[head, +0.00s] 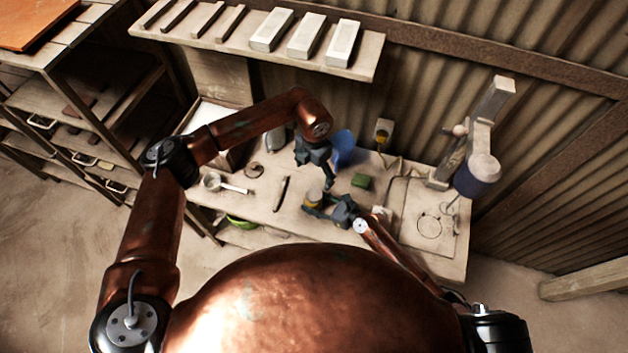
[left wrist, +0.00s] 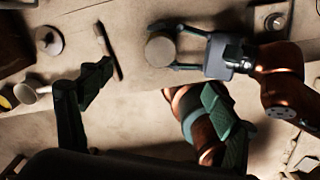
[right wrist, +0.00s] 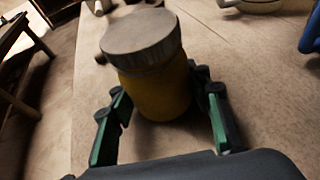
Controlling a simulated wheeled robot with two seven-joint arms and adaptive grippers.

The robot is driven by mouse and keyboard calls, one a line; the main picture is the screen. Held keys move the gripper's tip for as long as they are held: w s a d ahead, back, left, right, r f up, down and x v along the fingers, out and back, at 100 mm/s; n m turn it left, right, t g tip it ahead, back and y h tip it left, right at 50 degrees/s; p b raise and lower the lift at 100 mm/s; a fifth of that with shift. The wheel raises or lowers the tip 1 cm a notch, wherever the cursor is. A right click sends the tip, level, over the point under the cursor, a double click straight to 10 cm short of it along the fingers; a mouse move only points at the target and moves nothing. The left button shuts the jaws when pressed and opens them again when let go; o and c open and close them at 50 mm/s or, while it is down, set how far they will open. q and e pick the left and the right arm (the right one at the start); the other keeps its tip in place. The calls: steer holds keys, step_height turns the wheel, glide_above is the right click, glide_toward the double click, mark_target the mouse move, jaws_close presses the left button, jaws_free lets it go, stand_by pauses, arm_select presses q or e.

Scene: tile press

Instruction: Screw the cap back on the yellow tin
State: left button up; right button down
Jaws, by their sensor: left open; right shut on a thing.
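The yellow tin (right wrist: 160,90) stands upright on the worktable between the fingers of my right gripper (head: 318,206), which is shut on its body. A grey round cap (right wrist: 140,35) sits on top of the tin; its top faces up in the left wrist view (left wrist: 160,50). I cannot tell whether it is threaded on. My left gripper (head: 327,183) is open and empty, above and just behind the tin in the head view. In the left wrist view its fingers are wide apart, with the tin beyond them and nothing between the pads.
A press (head: 478,170) stands at the right. A shelf with white blocks (head: 305,36) hangs behind.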

arm_select(q)
steer(key=shift+r, duration=2)
arm_select(e)
steer(key=c, duration=1)
jaws_free()
steer(key=shift+o, duration=0.2)
steer(key=v, duration=1.2)
steer(key=shift+f, duration=0.1)
